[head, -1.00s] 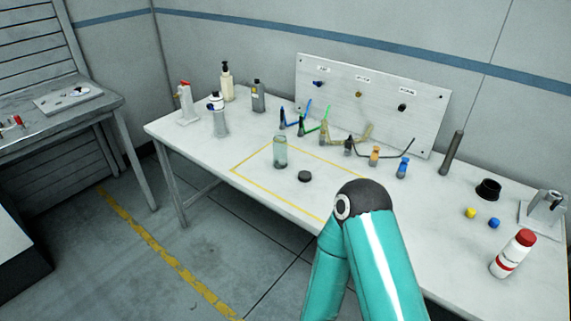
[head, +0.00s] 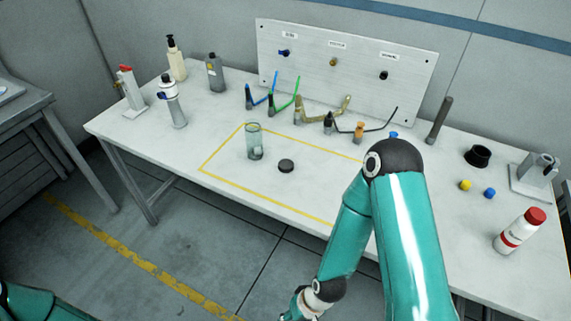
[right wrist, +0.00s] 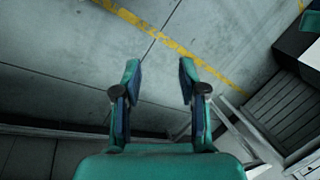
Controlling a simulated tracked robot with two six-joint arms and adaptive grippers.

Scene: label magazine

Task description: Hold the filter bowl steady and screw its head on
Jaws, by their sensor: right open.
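The filter bowl is a clear, greenish cup (head: 254,142) standing upright on the white table, inside the yellow taped rectangle. The filter head appears to be the small black round cap (head: 286,166) lying flat just to its right, apart from it. My right gripper shows in the right wrist view (right wrist: 156,85), open and empty, with the floor behind it. My left gripper is not in view; only a bit of my left arm shows at the bottom left corner.
A white panel (head: 345,75) stands at the back, with several coloured tools or cables before it. A red-capped bottle (head: 519,231), a black ring (head: 478,156) and small yellow and blue pieces are at the right.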

